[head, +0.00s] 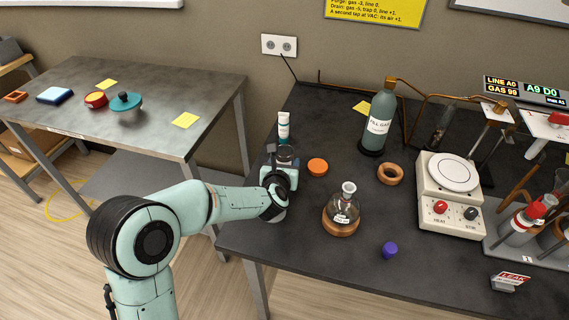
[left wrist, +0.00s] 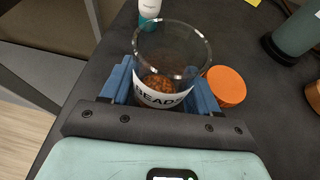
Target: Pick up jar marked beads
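The jar marked beads (left wrist: 165,92) is a clear open glass jar with a white label reading BEADS and orange-brown beads at the bottom. It stands upright between the blue fingers of my left gripper (left wrist: 160,98), which lie against both its sides. In the head view my left gripper (head: 280,172) is at the left end of the dark bench, and the jar (head: 286,153) shows just beyond it, partly hidden. Whether the jar's base touches the bench is hidden. My right gripper is not in view.
An orange lid (head: 317,167) lies right of the jar, and a white-and-teal tube (head: 284,127) stands behind it. A flask (head: 343,208) on a cork ring, a grey gas bottle (head: 380,120) and a hotplate (head: 451,195) stand further right. The bench's left edge is close to my gripper.

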